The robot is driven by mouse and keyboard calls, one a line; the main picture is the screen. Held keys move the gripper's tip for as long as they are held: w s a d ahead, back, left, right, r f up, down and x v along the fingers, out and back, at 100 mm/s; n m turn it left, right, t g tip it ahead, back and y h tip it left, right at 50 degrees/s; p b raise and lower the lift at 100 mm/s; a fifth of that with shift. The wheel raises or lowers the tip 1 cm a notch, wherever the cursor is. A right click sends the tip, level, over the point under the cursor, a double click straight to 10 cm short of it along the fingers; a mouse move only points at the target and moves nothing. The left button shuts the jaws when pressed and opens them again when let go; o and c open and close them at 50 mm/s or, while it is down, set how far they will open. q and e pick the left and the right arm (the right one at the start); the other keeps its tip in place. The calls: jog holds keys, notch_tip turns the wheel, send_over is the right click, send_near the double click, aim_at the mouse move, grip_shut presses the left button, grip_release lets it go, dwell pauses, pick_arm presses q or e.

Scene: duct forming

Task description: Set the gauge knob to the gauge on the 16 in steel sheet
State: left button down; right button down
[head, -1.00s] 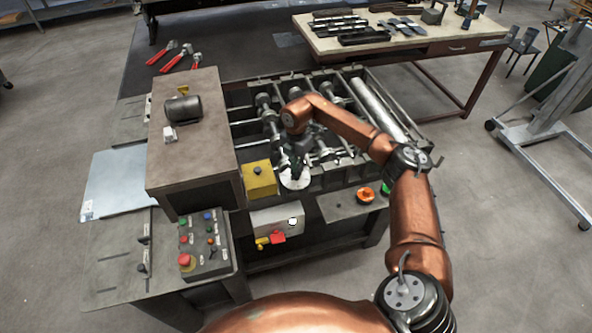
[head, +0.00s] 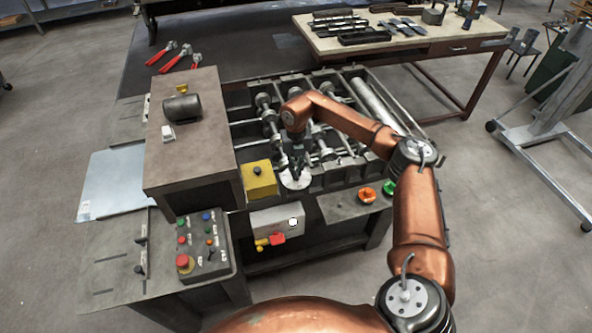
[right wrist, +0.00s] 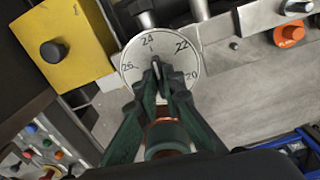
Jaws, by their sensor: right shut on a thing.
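The gauge knob (right wrist: 157,72) stands at the middle of a round white dial (right wrist: 133,62). The dial shows 20, 22, 24 and 26, with 24 at the top in the right wrist view. The dial also shows in the head view (head: 296,183), at the machine's front. My right gripper (right wrist: 158,84) is shut on the knob, its fingers hiding part of knob and dial. It also shows in the head view (head: 297,166). A pale steel sheet (head: 117,180) lies at the left with a small label, too small to read. My left gripper is out of view.
A yellow block with a black button (right wrist: 62,50) sits beside the dial. An orange knob (head: 367,194) and a green knob (head: 389,188) are to its right. A control box (head: 204,245) with a red button stands at the front left. Rollers lie behind the dial.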

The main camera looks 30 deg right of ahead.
aim_at(296, 171)
jog(key=shift+n, duration=0.7)
jog(key=c, duration=2.1)
grip_release()
jog(key=shift+r, duration=0.1)
notch_tip(296, 171, up, 12)
jog(key=shift+f, duration=0.1)
